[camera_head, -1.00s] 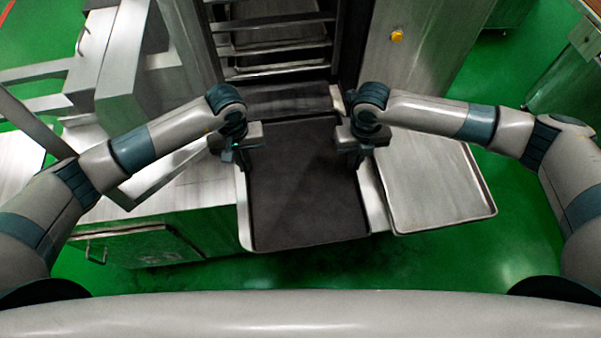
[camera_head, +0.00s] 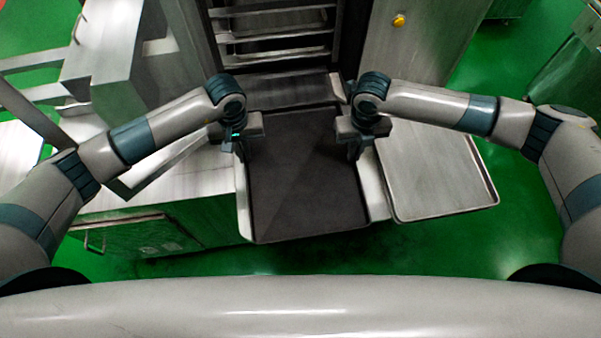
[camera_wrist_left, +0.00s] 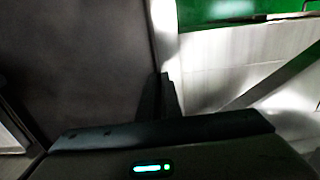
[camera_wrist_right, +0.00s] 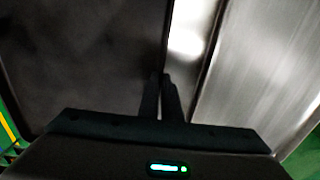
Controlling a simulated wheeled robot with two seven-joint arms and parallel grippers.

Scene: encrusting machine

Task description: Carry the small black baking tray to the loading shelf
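The black baking tray (camera_head: 305,205) is flat and dark, and its far end reaches the foot of the racked machine. My left gripper (camera_head: 243,154) is at its left rim and my right gripper (camera_head: 354,152) at its right rim. In the left wrist view the fingers (camera_wrist_left: 160,90) are close together on the edge of the tray (camera_wrist_left: 80,60). In the right wrist view the fingers (camera_wrist_right: 161,90) also meet at the edge of the tray (camera_wrist_right: 85,60). Both look shut on the rim. The tray's underside is hidden. I cannot tell which surface is the loading shelf.
A rack with several metal shelves (camera_head: 280,52) stands straight ahead. A silver tray (camera_head: 435,180) lies to the right of the black tray. A metal machine and counter (camera_head: 190,180) stand at the left. Green floor (camera_head: 500,255) is open at the front right.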

